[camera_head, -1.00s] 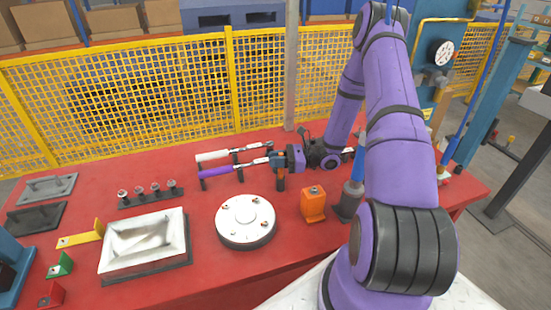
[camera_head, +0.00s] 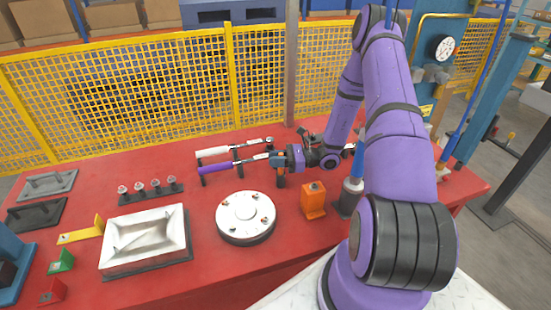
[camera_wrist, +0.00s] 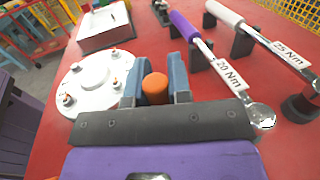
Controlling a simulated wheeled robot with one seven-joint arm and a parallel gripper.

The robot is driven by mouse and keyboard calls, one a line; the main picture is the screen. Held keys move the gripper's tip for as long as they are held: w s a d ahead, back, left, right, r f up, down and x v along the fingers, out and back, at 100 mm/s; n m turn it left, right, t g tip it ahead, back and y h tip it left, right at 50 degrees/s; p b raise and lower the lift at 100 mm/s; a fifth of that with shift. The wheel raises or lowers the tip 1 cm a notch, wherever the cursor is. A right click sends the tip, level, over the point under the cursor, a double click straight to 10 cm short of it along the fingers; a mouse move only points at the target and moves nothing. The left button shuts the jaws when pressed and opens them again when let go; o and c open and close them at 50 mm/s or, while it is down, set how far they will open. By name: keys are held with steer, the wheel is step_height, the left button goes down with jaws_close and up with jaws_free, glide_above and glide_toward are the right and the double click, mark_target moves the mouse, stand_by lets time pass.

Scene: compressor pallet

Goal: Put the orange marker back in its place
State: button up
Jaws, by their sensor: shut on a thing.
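The orange marker (camera_wrist: 155,88) shows as a round orange top between the two blue-grey fingers of my gripper (camera_wrist: 156,84) in the wrist view. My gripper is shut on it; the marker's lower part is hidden. In the head view my gripper (camera_head: 279,165) is over the red table, beside the ends of the two torque wrenches and behind the white round flange. The marker itself cannot be made out clearly there.
The purple-handled wrench (camera_head: 217,168) and white-handled wrench (camera_head: 213,152) lie on black stands close by. The white flange (camera_head: 246,215), an orange block (camera_head: 314,200) and a metal tray (camera_head: 145,239) stand nearer. Yellow mesh fencing (camera_head: 160,85) runs behind the table.

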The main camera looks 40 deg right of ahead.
steer(key=o, duration=0.9)
steer(key=shift+d, duration=0.1)
steer(key=v, duration=1)
steer(key=shift+s+d+f, duration=0.15)
steer(key=shift+s+d, duration=0.1)
